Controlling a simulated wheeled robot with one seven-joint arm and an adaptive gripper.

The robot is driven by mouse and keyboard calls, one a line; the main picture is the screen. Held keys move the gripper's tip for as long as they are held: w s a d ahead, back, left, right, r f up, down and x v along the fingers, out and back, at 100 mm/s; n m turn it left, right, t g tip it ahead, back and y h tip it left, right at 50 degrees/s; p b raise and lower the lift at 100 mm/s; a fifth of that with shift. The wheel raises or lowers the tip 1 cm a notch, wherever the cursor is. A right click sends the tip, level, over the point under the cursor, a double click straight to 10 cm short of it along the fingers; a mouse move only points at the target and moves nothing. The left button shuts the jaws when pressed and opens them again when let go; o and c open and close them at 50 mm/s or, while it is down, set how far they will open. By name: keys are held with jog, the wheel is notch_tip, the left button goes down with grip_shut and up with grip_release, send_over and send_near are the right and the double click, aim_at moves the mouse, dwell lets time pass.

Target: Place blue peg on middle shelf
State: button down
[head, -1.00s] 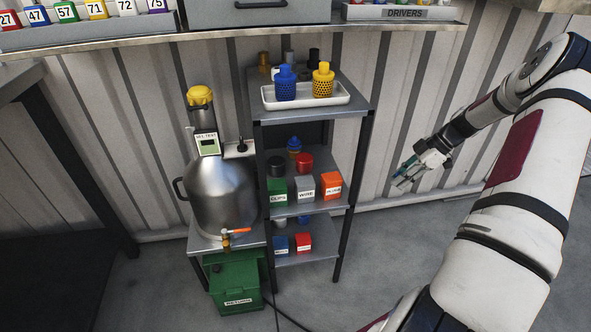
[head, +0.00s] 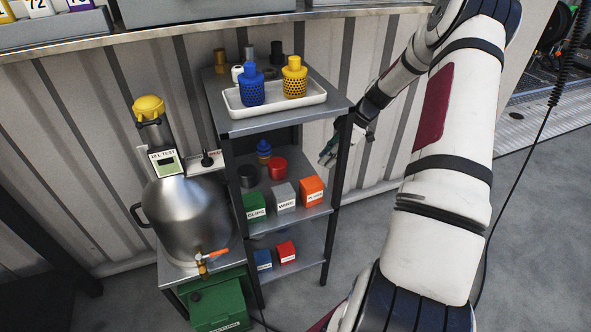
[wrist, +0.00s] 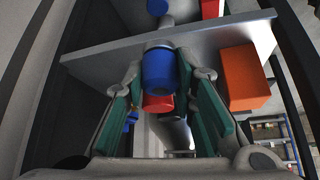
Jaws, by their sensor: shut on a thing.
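My gripper (wrist: 160,76) is shut on the blue peg (wrist: 158,72), a short blue cylinder with a grey end, in the wrist view. In the head view my gripper (head: 333,156) is at the right side of the shelf unit, level with the space above the middle shelf (head: 318,211) and partly hidden by a post. The peg cannot be made out there. The middle shelf holds a green box (head: 254,205), a grey box (head: 284,197), an orange box (head: 312,191), a red round piece (head: 277,168), a dark round piece (head: 248,176) and a blue piece (head: 264,150).
The top shelf carries a white tray (head: 250,110) with a blue and a yellow perforated holder. The front right post (head: 338,165) stands close to my gripper. Blue and red boxes are on the lower shelf (head: 310,257). A steel vessel (head: 187,215) stands to the left.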

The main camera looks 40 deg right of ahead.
jog(key=w+a, duration=0.1)
jog(key=a, duration=0.1)
jog(key=w+a+b, duration=0.1)
jog(key=w+a, duration=0.1)
jog(key=a, duration=0.1)
jog(key=w+a+b, duration=0.1)
jog(key=a, duration=0.1)
jog(key=shift+w+a, duration=0.25)
jog(key=shift+w, duration=0.05)
jog(key=shift+f+b, duration=0.85)
jog(key=shift+f, duration=0.9)
jog(key=shift+f, duration=0.1)
jog(key=shift+f, duration=0.15)
jog(key=c, duration=1.3)
grip_release()
jog(key=shift+r, duration=0.25)
jog(key=p+v, duration=0.4)
jog(key=v, duration=0.8)
